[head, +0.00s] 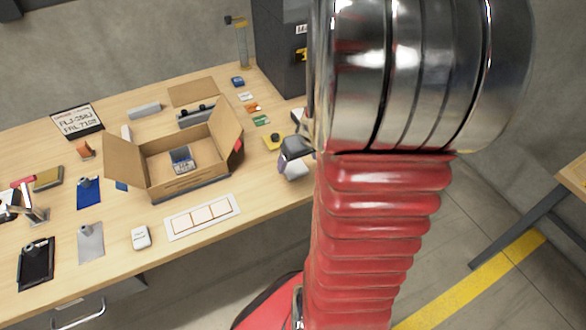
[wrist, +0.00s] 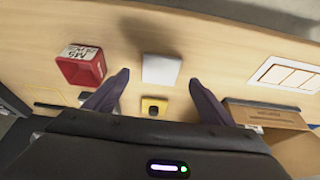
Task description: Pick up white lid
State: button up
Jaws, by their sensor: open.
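The white lid (wrist: 161,69) is a flat, square, pale piece lying on the wooden table. In the wrist view it shows between and just beyond my fingertips. In the head view a pale piece (head: 293,171) that looks like it shows just below my gripper (head: 284,157), partly hidden by it and by my arm. My gripper (wrist: 160,76) is open and empty, with one finger on each side of the lid in the picture. I cannot tell how high the fingers are above the table.
A red labelled bin (wrist: 80,66) stands left of the lid in the wrist view. A yellow piece with a black knob (wrist: 154,107) lies close by. An open cardboard box (head: 187,184) and a white three-panel frame (head: 203,216) are nearby. Several small items crowd the table's left.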

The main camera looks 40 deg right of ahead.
aim_at(294, 167)
jog(key=shift+x, duration=2.45)
jog(key=shift+w, duration=0.1)
jog(key=c, duration=1.1)
jog(key=shift+r, duration=0.1)
jog(key=shift+c, duration=0.2)
notch_tip(294, 167, up, 10)
